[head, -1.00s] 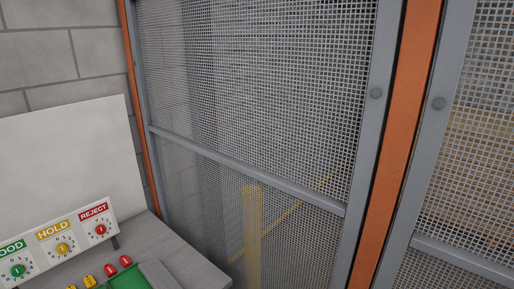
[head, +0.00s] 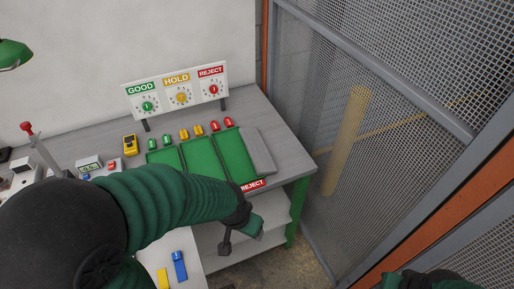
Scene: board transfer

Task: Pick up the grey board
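My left arm comes in from the left. Its gripper (head: 241,242) hangs in front of the bench edge, below the slab in the picture and apart from it. Its two fingers look spread, with nothing between them. Only a green and black piece of my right arm shows at the bottom right edge; its gripper is out of view.
Green trays (head: 204,158) lie left of the slab, with red, yellow and green pieces behind them. A GOOD/HOLD/REJECT dial panel (head: 178,90) stands at the back. A mesh fence (head: 380,120) closes off the right. A lower shelf (head: 225,240) is under the bench.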

